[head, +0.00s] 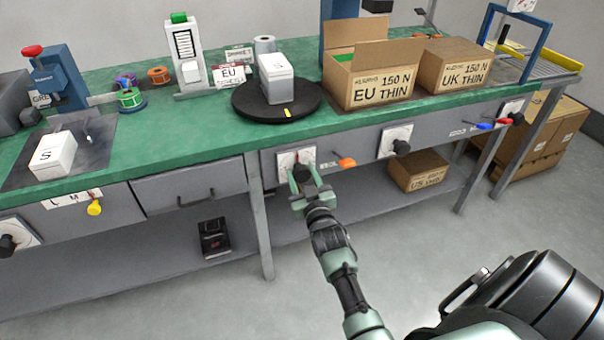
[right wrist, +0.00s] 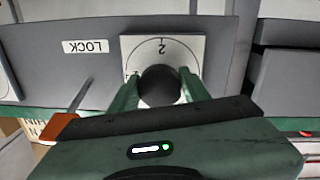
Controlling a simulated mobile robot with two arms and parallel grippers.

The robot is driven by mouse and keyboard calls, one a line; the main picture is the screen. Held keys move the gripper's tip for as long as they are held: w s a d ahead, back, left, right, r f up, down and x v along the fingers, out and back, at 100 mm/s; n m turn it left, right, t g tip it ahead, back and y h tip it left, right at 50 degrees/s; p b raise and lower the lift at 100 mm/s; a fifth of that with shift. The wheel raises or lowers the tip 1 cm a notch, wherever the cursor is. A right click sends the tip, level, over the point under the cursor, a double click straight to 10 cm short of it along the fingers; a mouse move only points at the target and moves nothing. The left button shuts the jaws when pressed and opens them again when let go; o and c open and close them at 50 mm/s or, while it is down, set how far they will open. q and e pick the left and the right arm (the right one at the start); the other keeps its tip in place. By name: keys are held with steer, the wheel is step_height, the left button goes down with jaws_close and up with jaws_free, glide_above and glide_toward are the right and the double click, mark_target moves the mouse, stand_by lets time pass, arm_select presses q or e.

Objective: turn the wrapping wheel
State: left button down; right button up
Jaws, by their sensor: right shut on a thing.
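My right gripper (head: 303,178) is at the front panel of the green bench, shut on a black round knob (right wrist: 160,86). The knob sits on a white dial plate (head: 284,160) with a "2" mark, and the fingers hold it from both sides in the right wrist view (right wrist: 161,90). Above it on the bench top is a black round turntable (head: 252,106) with a yellow mark near its front edge. A white and grey box (head: 278,90) stands upright on the turntable. My left gripper is not in view.
An orange-handled lever (head: 346,162) by a LOCK label (right wrist: 86,46) is close beside the gripper. Another black knob (head: 401,147) is further right. Cartons marked EU THIN (head: 385,92) and UK THIN (head: 465,75) stand right of the turntable. The floor in front is clear.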

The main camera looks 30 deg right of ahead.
stand_by(0.3)
steer(key=o, duration=1.3)
steer(key=shift+d, duration=0.1)
steer(key=shift+o, duration=0.2)
steer(key=shift+s, duration=0.2)
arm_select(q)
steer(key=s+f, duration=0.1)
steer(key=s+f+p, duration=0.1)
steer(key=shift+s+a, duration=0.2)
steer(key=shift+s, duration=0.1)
arm_select(e)
steer(key=v, duration=0.7)
steer(key=shift+s, duration=0.15)
